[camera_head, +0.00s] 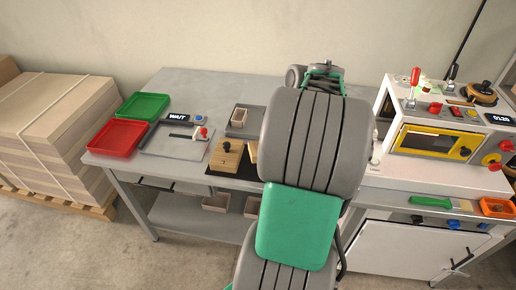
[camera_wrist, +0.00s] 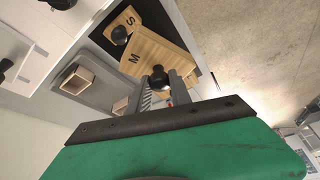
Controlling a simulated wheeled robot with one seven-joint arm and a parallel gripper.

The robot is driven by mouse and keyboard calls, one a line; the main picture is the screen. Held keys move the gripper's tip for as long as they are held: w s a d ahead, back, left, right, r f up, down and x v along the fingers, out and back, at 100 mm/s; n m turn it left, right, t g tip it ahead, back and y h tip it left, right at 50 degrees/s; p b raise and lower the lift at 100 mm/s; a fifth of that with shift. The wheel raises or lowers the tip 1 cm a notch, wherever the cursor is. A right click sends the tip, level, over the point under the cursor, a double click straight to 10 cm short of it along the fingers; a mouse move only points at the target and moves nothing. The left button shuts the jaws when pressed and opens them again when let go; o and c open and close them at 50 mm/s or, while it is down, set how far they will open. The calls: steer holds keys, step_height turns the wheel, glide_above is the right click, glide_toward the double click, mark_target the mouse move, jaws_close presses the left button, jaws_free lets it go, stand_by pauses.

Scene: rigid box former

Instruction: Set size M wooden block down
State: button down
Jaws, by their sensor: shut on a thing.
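The size M wooden block (camera_wrist: 151,53) is light wood with a black knob on top and an M printed on it. In the wrist view my gripper (camera_wrist: 163,90) is shut on that knob. The block is beside the size S block (camera_wrist: 122,21), over or on a dark mat (camera_wrist: 197,50); I cannot tell whether its underside touches. In the head view the S block (camera_head: 224,162) stands on the mat, and only an edge of the M block (camera_head: 252,151) shows, as my arm hides the rest and my gripper.
A small open box (camera_wrist: 77,80) sits in a grey tray (camera_head: 257,117) behind the blocks. Left are a panel reading WAIT (camera_head: 178,138), a red tray (camera_head: 117,138) and a green tray (camera_head: 143,106). A white machine (camera_head: 440,140) stands right. Bare table (camera_head: 215,90) lies at the back.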

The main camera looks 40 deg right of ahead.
steer(key=w+f, duration=0.1)
steer(key=f, duration=0.2)
steer(key=w+d+f, duration=0.1)
steer(key=w+f, duration=0.1)
steer(key=w+f+p, duration=0.1)
steer(key=w+f, duration=0.1)
steer(key=f, duration=0.1)
steer(key=shift+d+f, duration=0.2)
steer(key=shift+f, duration=0.5)
steer(key=c, duration=1.2)
jaws_free()
steer(key=shift+s+r, duration=0.1)
steer(key=shift+o, duration=0.2)
